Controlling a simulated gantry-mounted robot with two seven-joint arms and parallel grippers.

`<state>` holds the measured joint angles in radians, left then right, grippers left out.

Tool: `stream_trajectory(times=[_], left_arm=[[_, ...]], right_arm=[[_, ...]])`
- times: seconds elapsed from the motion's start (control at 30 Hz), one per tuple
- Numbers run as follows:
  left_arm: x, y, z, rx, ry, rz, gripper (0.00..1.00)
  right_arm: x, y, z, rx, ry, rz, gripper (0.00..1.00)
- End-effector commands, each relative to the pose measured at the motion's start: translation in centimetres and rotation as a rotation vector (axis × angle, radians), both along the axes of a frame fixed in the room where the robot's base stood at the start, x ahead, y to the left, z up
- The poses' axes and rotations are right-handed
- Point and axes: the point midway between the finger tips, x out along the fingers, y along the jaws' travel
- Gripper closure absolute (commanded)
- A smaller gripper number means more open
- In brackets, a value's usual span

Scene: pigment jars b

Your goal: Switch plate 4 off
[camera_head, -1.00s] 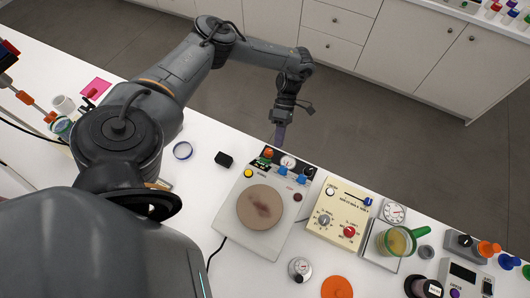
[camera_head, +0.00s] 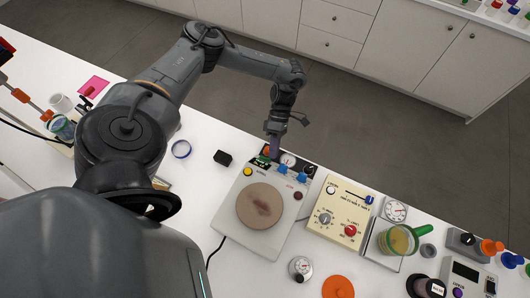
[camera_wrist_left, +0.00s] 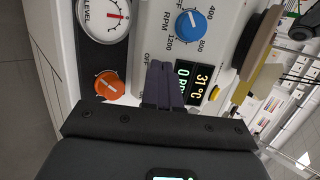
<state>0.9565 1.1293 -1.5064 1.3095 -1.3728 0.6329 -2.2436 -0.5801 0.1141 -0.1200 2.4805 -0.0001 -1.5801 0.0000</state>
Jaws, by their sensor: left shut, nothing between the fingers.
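The stirring hot plate (camera_head: 274,248) has a pale body and a round brown top (camera_head: 260,206) with a dark smudge. My left gripper (camera_head: 275,153) is shut and empty, pointing down at this panel. In the left wrist view its dark fingertips (camera_wrist_left: 164,75) lie between the orange knob and the display, over a spot with OFF lettering beside it. They hide what is under them; contact cannot be told. My right gripper is out of view.
A cream control box (camera_head: 341,213) stands right of the hot plate, then a scale with a green-handled cup (camera_head: 397,241). A round metal dial (camera_head: 300,268) and an orange disc (camera_head: 338,288) lie in front.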

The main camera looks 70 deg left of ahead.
Motion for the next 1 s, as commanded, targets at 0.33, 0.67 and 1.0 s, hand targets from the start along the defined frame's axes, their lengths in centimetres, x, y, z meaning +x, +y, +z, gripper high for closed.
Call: stream_trajectory(times=[0.33,0.67,1.0], left_arm=[[-0.3,-0.3,-0.4,0.001,0.000,-0.001,1.00],[-0.1,-0.1,-0.3,0.001,-0.002,0.001,1.00],[1.4,1.3,1.9,0.001,0.000,0.001,1.00]], right_arm=[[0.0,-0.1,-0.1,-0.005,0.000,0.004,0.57],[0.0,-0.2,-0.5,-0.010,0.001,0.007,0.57],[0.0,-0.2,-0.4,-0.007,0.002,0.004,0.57]])
